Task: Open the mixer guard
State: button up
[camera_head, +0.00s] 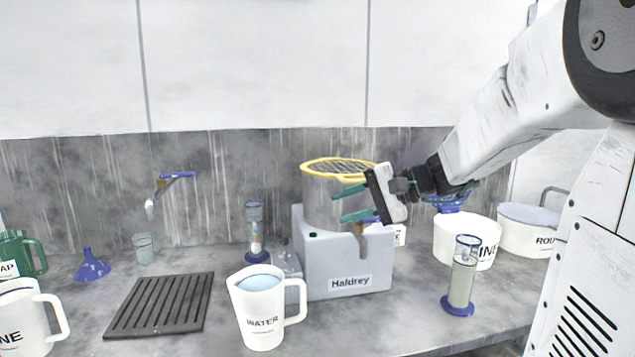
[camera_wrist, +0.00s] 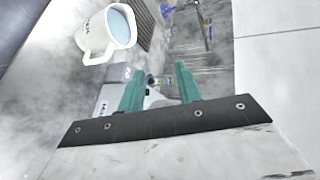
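The mixer (camera_head: 345,265) is a grey machine labelled "Haldrey" in the middle of the counter, with a grey cylindrical bowl (camera_head: 318,205). Its guard (camera_head: 338,168), a yellow ring with dark mesh, lies roughly level across the top of the bowl, so it looks closed. My gripper (camera_head: 338,205) is at the right of the bowl, just below the guard's right edge. Its two green fingers are spread, with nothing seen between them; whether they touch the bowl is unclear. The wrist view shows the open fingers (camera_wrist: 160,70) and part of the mixer's body (camera_wrist: 112,92); the guard is not identifiable there.
A water jug (camera_head: 262,310) stands at the mixer's front left, beside a black slatted rack (camera_head: 160,304). A sand timer (camera_head: 255,230) is behind. At the right are a glass cylinder (camera_head: 463,275) and white tubs (camera_head: 450,240). Counter in front of the mixer is fairly clear.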

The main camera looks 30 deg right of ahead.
aim_at(362, 181)
jog(key=w+d+r+m+t+h, duration=0.1)
jog(key=w+d+r+m+t, duration=0.2)
jog(key=d, duration=0.8)
jog(key=w+a+f+t, duration=0.1)
jog(key=w+a, duration=0.1)
jog(key=w, duration=0.6)
jog(key=shift+a+f+m+t, duration=0.3)
jog(key=shift+a+f+t, duration=0.05)
jog(key=shift+f+t, duration=0.05)
grip_shut()
